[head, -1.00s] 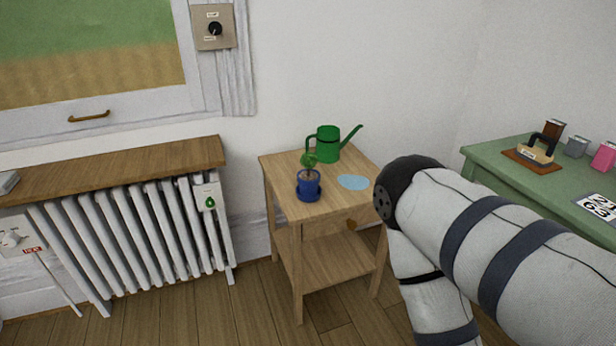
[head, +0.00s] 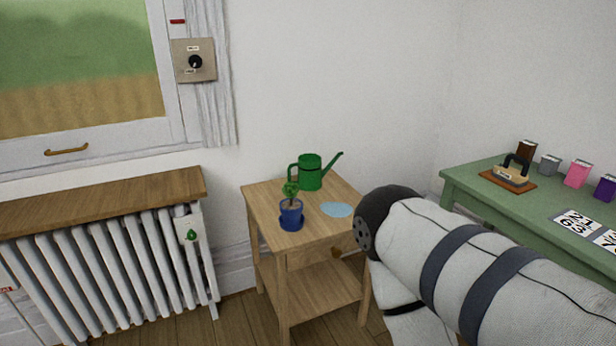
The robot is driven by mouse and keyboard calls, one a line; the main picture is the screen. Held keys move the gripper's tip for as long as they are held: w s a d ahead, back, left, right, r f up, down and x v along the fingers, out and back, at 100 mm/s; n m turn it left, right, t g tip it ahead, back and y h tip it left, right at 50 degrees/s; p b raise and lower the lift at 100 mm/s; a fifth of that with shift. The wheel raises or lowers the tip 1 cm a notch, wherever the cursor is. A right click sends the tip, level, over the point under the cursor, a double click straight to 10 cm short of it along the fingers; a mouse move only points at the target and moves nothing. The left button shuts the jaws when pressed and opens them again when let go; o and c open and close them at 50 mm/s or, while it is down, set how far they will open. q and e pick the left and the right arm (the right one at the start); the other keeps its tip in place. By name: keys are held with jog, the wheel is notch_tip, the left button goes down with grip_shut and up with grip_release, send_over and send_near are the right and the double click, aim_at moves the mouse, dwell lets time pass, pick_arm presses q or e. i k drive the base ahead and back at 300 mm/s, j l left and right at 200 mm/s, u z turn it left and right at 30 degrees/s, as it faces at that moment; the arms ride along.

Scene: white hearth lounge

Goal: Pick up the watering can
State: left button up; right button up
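A green watering can (head: 311,172) stands upright at the back of a small wooden side table (head: 262,205). Its spout points up to the right and its handle is on the left. My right arm comes in from the right, its elbow bent in front of the table's right side. Neither gripper shows in the head view, and nothing of my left arm is seen. The can stands apart from my visible arm.
A blue pot (head: 291,215) with a small plant stands in front of the can, beside a light blue patch (head: 336,209). A radiator (head: 110,265) with a wooden shelf is at left. A green table (head: 545,200) at right holds a stamp-like block (head: 510,172) and several small boxes.

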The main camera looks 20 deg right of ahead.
aim_at(310, 175)
jog(key=i+l, duration=0.95)
jog(key=i, duration=0.6)
jog(key=l+z, duration=0.05)
